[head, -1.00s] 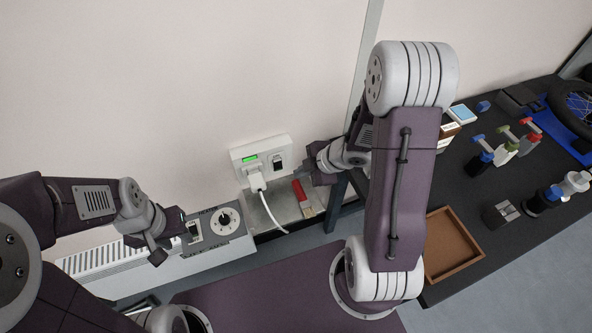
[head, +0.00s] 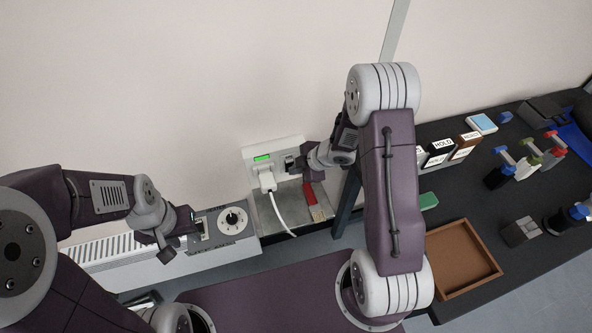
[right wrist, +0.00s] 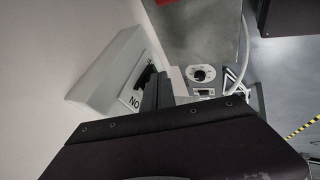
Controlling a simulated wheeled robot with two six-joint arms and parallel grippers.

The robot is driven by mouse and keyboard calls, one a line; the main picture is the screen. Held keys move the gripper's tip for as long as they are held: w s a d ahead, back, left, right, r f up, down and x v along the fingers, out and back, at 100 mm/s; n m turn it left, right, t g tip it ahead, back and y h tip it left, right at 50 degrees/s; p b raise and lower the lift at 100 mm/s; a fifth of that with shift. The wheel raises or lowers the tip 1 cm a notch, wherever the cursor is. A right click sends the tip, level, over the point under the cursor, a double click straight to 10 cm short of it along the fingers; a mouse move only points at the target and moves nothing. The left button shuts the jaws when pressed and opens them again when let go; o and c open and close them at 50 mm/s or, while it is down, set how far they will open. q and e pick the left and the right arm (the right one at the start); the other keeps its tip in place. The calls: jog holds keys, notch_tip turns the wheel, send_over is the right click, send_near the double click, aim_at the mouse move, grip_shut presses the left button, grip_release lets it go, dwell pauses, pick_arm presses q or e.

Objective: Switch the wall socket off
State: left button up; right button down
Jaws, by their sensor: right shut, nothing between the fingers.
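The white wall socket (head: 262,150) is on the wall at the middle of the head view, with a lit green indicator (head: 262,158). A white plug (head: 267,180) with a white cable sits in it. Its dark rocker switch (head: 289,163) is at the right side, partly hidden by my right gripper (head: 298,168). The right gripper is shut and empty, its tips at or very near the switch; contact is unclear. In the right wrist view the fingers (right wrist: 160,88) cover part of the socket face (right wrist: 108,72), beside an "ON" label. My left gripper (head: 178,236) appears open, away from the socket.
A grey metal plate with a red item (head: 309,192) is below the socket. A grey box with a round dial (head: 232,220) and a white radiator (head: 110,250) stand lower left. The black table (head: 440,195) at right holds a brown tray (head: 462,258) and several small objects.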

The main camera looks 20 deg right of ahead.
jog(key=shift+w+r+t, duration=0.2)
jog(key=shift+r+t, duration=0.1)
jog(key=shift+r, duration=0.45)
dwell(0.3)
